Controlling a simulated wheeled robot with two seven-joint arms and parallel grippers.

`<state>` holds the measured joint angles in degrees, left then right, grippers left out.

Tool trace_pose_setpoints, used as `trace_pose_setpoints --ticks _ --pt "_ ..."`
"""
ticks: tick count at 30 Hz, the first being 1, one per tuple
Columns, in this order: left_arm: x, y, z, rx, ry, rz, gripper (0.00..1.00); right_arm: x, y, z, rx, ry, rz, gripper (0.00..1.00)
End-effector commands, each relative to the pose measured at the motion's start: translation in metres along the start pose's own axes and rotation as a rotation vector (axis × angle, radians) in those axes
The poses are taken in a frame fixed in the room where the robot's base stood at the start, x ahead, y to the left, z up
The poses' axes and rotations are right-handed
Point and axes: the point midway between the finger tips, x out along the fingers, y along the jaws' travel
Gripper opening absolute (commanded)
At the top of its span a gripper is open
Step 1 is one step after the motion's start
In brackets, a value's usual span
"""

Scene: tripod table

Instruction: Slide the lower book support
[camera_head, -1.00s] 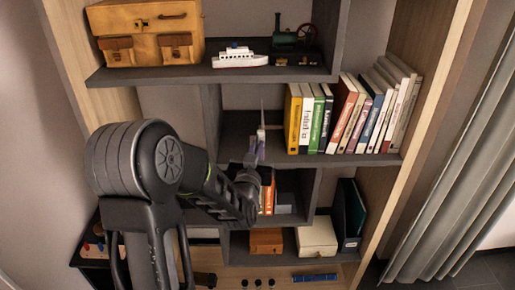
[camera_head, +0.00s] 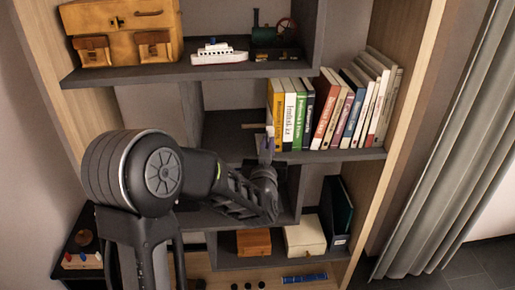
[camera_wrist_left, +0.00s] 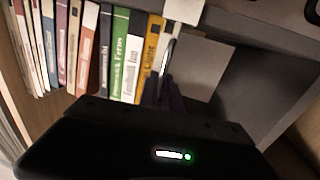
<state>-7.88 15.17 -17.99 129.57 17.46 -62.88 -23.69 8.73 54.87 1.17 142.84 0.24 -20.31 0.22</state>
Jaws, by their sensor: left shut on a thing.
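The lower book support (camera_head: 270,131) is a thin upright pale piece on the middle shelf, close beside the yellow book (camera_head: 276,105) at the left end of the book row. My left gripper (camera_head: 266,149) is shut on it from the front, near the shelf edge. In the left wrist view, the fingers (camera_wrist_left: 165,92) meet the support's bright edge (camera_wrist_left: 169,50), and a grey plate (camera_wrist_left: 205,68) shows beside it. The yellow book (camera_wrist_left: 151,45) is right beside the fingers there. Whether support and book touch is not clear. My right gripper is not in view.
Several books (camera_head: 335,105) lean at the right of the middle shelf (camera_head: 225,128); its left part is bare. Boxes (camera_head: 305,236) sit below. A grey curtain (camera_head: 445,140) hangs at right.

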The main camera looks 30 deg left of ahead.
Motion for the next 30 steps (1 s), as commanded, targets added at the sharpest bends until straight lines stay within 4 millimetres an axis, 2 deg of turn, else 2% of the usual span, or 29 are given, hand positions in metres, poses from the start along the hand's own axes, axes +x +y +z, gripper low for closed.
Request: trace_pose_setpoints --ticks 5,6,13,23,30 --pt "0.000 -0.001 -0.001 -0.001 0.000 -0.002 0.00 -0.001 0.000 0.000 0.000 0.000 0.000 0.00" --pt "0.000 -0.001 -0.001 -0.001 0.000 -0.002 0.11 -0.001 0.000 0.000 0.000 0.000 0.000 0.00" --pt "0.000 -0.002 0.000 -0.001 -0.001 -0.002 0.30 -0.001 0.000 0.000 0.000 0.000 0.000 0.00" --pt "-0.003 -0.001 0.000 -0.001 -0.001 -0.001 0.30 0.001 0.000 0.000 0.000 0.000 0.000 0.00" --pt "-0.033 -0.001 0.001 -0.003 0.000 -0.001 0.30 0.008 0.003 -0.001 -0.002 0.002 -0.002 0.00"
